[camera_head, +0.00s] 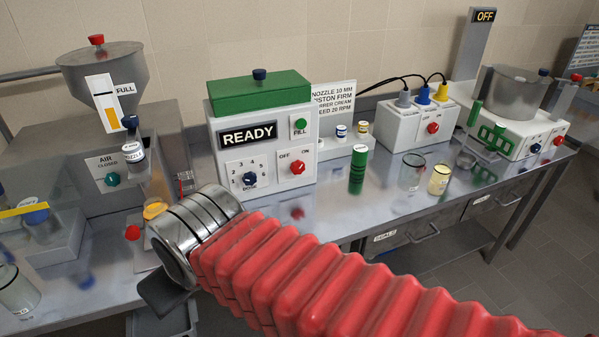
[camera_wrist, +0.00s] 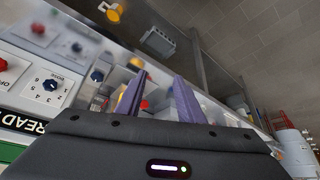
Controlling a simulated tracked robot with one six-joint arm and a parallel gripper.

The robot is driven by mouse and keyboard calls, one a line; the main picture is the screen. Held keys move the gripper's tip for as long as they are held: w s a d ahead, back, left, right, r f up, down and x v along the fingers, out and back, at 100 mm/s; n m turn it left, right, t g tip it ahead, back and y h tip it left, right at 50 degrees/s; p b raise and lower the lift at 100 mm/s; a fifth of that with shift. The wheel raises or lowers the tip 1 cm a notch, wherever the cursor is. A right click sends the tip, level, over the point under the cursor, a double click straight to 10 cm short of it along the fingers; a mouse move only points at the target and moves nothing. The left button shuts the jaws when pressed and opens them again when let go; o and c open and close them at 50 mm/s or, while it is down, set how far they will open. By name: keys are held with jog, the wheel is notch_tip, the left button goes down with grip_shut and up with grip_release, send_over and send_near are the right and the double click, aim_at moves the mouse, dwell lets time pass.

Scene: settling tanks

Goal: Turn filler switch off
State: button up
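The filler is a light grey box (camera_head: 213,152) with a green top (camera_head: 259,92) and a display reading READY. Its red off/on switch (camera_head: 298,167) is on the front panel, right of the dose dial (camera_head: 250,178) and below the green FILL button (camera_head: 300,126). I cannot tell for sure which label the knob points to. In the wrist view the switch (camera_wrist: 4,66) is at the far left edge, partly cut off. My gripper (camera_wrist: 158,92) has its two purple fingers apart with nothing between them. In the head view it is left of the switch, its fingers mostly hidden.
A green cylinder (camera_head: 357,170) and glass jars (camera_head: 412,172) stand on the steel bench right of the filler. The bench just before the filler looks clear.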

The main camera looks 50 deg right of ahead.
jog(key=shift+o, duration=0.8)
jog(key=shift+w+d, duration=0.15)
jog(key=o, duration=0.3)
jog(key=shift+m+t+h, duration=0.4)
jog(key=shift+m+h, duration=0.1)
jog(key=shift+h, duration=0.1)
jog(key=w+d, duration=0.2)
jog(key=w+d+f, duration=0.1)
jog(key=w, duration=0.1)
jog(key=shift+d, duration=0.35)
jog(key=w+d+f+m+t+h, duration=0.1)
jog(key=w+d+f+h, duration=0.15)
jog(key=d, duration=0.55)
jog(key=w+d+f+t+h, duration=0.1)
jog(key=w+d, duration=0.2)
jog(key=d, duration=0.4)
jog(key=w+d+f+m+t+h, duration=0.1)
jog(key=w+d, duration=0.2)
jog(key=d, duration=0.5)
jog(key=s+d+f+t+h, duration=0.25)
jog(key=d+f, duration=0.25)
jog(key=d, duration=0.6)
jog(key=s+d+f+m+t+h, duration=0.1)
jog(key=s+d+m+t, duration=0.1)
jog(key=s, duration=0.7)
jog(key=shift+d+f+t, duration=0.3)
jog(key=shift+d+t, duration=0.45)
jog(key=shift+d, duration=0.15)
jog(key=shift+w, duration=0.15)
